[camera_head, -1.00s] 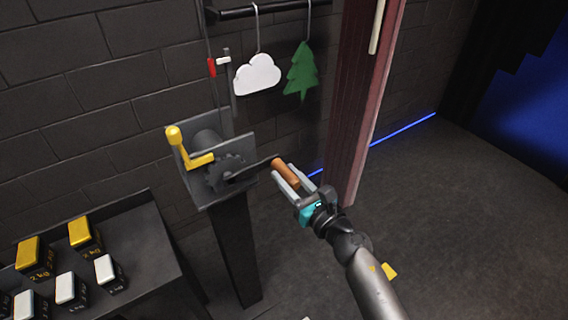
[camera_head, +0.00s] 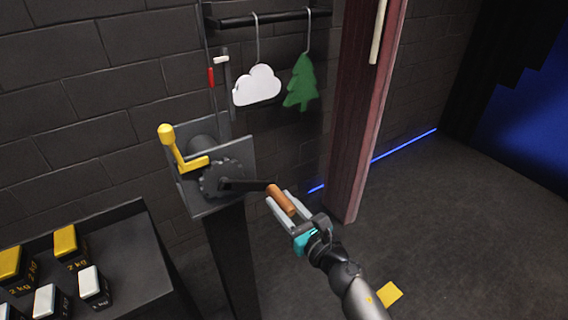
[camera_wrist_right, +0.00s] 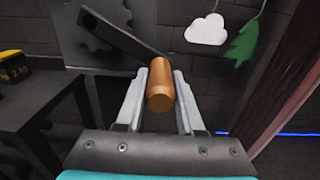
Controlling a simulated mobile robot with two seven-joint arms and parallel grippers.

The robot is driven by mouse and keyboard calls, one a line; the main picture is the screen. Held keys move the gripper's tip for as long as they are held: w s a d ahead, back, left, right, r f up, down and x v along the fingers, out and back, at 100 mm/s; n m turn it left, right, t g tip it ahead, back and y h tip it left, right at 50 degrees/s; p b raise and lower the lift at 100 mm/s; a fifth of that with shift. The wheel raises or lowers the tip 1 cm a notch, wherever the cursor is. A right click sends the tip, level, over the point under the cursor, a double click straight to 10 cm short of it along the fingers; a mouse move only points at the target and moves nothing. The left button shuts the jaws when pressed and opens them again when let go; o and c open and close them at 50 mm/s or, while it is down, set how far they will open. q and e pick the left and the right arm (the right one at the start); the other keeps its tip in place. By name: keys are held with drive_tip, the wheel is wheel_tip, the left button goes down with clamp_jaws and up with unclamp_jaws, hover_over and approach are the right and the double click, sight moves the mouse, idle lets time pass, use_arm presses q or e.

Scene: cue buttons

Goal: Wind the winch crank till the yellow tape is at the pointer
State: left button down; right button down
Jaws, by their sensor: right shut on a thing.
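The grey winch (camera_head: 240,156) stands on a dark post, with a toothed gear on its face. Its dark crank arm (camera_head: 245,185) points right, nearly level, and ends in an orange handle (camera_head: 281,200). My right gripper (camera_head: 281,204) is shut on this handle, one finger on each side; the handle also shows between the fingers in the right wrist view (camera_wrist_right: 160,88). A white pointer (camera_head: 221,59) sits above the winch. Red tape (camera_head: 211,77) on the line is a little below the pointer. I see no yellow tape on the line. My left gripper is out of view.
A yellow-knobbed lever (camera_head: 168,137) sticks up on the winch's left. A white cloud (camera_head: 257,87) and green tree (camera_head: 300,84) hang from a dark bar (camera_head: 270,18). A reddish post (camera_head: 360,120) stands right. Several weights (camera_head: 65,245) sit on a dark table at lower left.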

drive_tip(key=shift+s+a, duration=0.1)
drive_tip(key=shift+a, duration=0.05)
drive_tip(key=s+a+f+b, duration=0.1)
drive_tip(key=f+b, duration=0.1)
drive_tip(key=s+a+f+b, duration=0.1)
drive_tip(key=a, duration=0.1)
drive_tip(key=shift+s+f+b, duration=0.1)
drive_tip(key=shift+f+b, duration=0.25)
drive_tip(key=shift+f, duration=0.05)
drive_tip(key=shift+a, duration=0.1)
